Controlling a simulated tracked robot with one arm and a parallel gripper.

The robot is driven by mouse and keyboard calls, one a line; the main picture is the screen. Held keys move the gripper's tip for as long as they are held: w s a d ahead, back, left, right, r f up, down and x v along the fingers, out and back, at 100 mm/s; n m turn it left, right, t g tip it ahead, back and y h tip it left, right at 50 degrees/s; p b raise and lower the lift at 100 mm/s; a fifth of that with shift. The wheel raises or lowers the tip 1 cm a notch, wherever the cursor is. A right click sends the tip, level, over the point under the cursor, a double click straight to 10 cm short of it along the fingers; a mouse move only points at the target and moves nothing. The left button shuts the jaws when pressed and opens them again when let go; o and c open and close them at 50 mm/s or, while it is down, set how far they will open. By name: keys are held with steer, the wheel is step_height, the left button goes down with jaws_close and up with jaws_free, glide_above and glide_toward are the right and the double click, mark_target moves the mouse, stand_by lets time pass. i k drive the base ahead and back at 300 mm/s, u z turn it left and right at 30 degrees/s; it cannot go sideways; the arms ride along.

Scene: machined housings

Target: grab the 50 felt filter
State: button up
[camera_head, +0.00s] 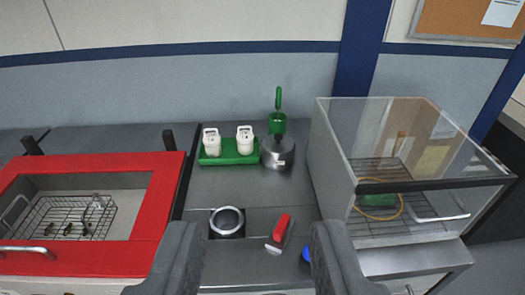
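My gripper (258,262) shows at the bottom, its two dark grey fingers wide apart with nothing gripped between them. No thing can be read for certain as the 50 felt filter. Two white canisters, the left one (211,143) and the right one (245,140), stand upright on a green tray (229,160) at the back of the grey bench; any marks on them are too small to read. A pale ring (227,209) lies on a dark square on the bench, beyond the fingers. The fingers hide part of the near bench.
A metal pot (276,153) and a green holder (276,122) stand right of the tray. A red-handled tool (281,228) and a blue object (304,253) lie nearer. A red basin (142,200) with a wire basket is left; a clear-lidded cabinet (330,135) is right.

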mark_target(245, 139)
steer(key=u, duration=0.15)
steer(key=i, duration=0.9)
steer(key=z, duration=0.05)
